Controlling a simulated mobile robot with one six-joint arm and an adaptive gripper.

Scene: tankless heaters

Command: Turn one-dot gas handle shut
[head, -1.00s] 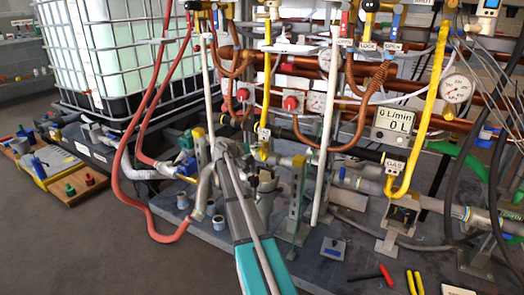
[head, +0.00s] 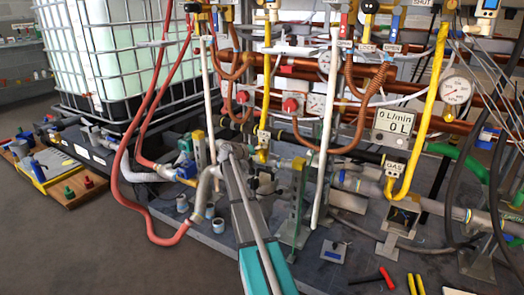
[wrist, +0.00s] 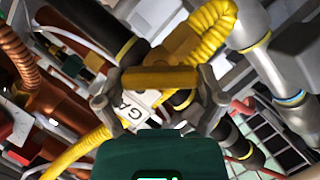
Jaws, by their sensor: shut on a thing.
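In the wrist view a yellow bar-shaped handle (wrist: 160,80) lies across between the two grey fingers of my gripper (wrist: 160,92), which is shut on it. A white tag (wrist: 138,108) with the letters "GA" visible hangs just below the handle, beside yellow corrugated pipe (wrist: 212,25). I cannot make out any dot on the handle. In the head view my gripper (head: 265,182) is small and dark, low among the pipework near a yellow gas pipe (head: 266,100); the handle is not clear there.
A white post (head: 325,150) stands close right of my gripper. A red hose (head: 130,190) loops at the left. Front-left floor is clear.

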